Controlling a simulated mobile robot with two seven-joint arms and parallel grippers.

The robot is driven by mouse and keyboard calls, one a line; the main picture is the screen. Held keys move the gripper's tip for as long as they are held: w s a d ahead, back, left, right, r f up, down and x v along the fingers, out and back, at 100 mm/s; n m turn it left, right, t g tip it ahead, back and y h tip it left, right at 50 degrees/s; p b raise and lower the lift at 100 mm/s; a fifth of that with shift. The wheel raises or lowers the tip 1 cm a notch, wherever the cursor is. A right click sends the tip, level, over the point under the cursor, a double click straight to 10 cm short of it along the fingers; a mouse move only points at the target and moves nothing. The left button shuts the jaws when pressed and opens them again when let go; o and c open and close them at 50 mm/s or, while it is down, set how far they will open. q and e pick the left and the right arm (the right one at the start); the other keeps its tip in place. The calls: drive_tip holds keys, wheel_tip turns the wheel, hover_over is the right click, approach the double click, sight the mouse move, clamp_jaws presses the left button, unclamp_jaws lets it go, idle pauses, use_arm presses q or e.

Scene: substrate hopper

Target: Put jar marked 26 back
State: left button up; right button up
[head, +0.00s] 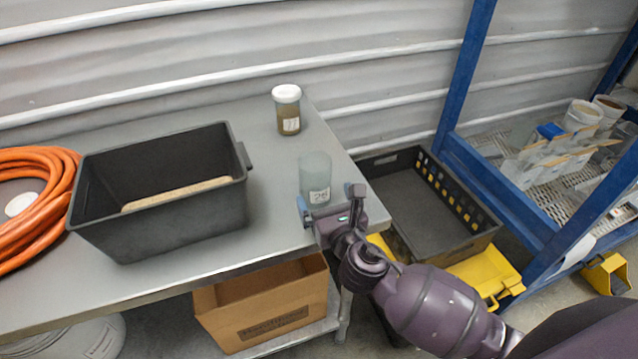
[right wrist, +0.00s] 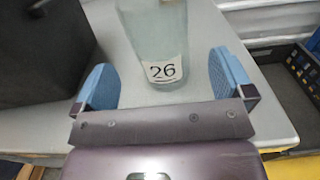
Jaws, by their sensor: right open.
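The jar marked 26 (head: 315,175) is a clear, pale glass jar standing upright on the grey table (head: 270,215), near its right front corner. Its label faces me in the right wrist view (right wrist: 155,38). My right gripper (head: 330,200) is open at table height just in front of the jar. Its two blue fingers (right wrist: 163,85) are spread to either side of the jar's near face, with a gap on both sides. My left gripper is not in view.
A white-lidded jar of brown material (head: 289,115) stands at the table's back right. A black bin (head: 190,225) is left of jar 26, with an orange hose (head: 40,165) beyond it. A black crate (head: 450,245) and blue rack (head: 500,190) stand right of the table.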

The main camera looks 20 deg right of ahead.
drive_tip(key=s, duration=0.6)
drive_tip(key=shift+d, duration=0.1)
drive_tip(key=shift+w, duration=0.1)
drive_tip(key=s+d+f+m+g+h, duration=0.55)
drive_tip(key=s+d+m+g, duration=0.3)
drive_tip(key=m, duration=1.35)
drive_tip(key=s+d+f+m+g+y, duration=0.1)
drive_tip(key=s+m+g+y, duration=0.15)
drive_tip(key=s+m, duration=0.45)
drive_tip(key=s+d+f+m+g+y, duration=0.1)
drive_tip(key=s+f+m+g, duration=0.1)
drive_tip(key=s+m+g, duration=0.35)
drive_tip(key=w+f+t+y, duration=0.1)
drive_tip(key=w+f+t, duration=0.5)
drive_tip(key=f+t, duration=0.4)
drive_tip(key=shift+f+m, duration=0.2)
drive_tip(key=shift+m, duration=0.25)
